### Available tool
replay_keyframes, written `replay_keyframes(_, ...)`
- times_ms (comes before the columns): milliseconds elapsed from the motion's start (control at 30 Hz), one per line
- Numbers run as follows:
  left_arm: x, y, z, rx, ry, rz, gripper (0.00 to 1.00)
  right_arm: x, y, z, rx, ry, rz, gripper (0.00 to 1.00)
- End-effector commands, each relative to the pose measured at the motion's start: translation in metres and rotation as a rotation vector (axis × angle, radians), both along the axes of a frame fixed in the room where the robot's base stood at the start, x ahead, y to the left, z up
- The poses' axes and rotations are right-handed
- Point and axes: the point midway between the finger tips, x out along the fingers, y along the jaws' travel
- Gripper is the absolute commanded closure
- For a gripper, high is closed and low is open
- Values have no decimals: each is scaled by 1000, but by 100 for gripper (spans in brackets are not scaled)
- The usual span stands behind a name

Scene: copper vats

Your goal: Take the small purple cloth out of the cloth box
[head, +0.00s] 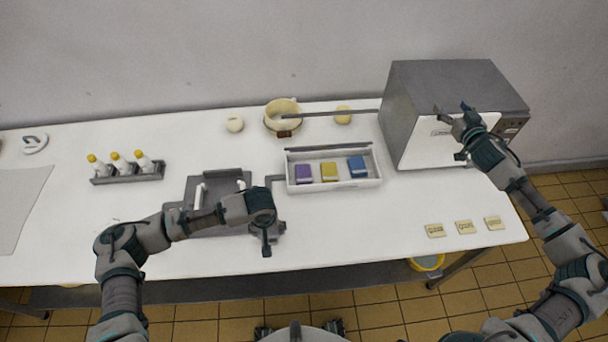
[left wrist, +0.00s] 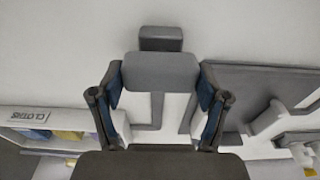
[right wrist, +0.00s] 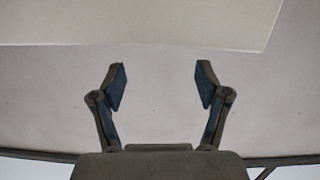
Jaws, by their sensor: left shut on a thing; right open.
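The small purple cloth (head: 303,173) lies folded in the left part of the white cloth box (head: 335,186), left of a yellow cloth (head: 329,171) and a blue cloth (head: 357,166). The box is open on top. In the left wrist view the box, marked CLOTHS (left wrist: 30,115), shows at the left edge. My left gripper (head: 266,248) is over the table's front part, left of and nearer than the box, apart from it. It is shut on a grey block (left wrist: 160,72). My right gripper (head: 455,112) is open and empty before the grey oven.
The grey oven (head: 440,85) stands right of the box. A grey tray (head: 205,187) with white handles is behind my left forearm. A bottle rack (head: 128,174) stands at left, a round tan container (head: 282,118) at the back. Small labelled tiles (head: 465,227) lie front right.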

Motion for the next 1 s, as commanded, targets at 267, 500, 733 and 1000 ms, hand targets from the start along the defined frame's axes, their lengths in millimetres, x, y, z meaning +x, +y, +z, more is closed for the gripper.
replay_keyframes(267, 0, -2, 2, -7, -4, -3, 60, 42, 175, 1, 74, 61, -104, 25)
replay_keyframes(500, 0, -3, 2, -5, -6, -2, 60, 14, 293, 23, 207, 130, -246, 25)
replay_keyframes(733, 0, -2, 2, -4, -6, 0, 60, -29, 364, 20, 294, 273, -340, 25)
replay_keyframes(1000, 0, -1, 1, -1, -3, 0, 60, -37, 409, -121, 129, 725, -153, 25)
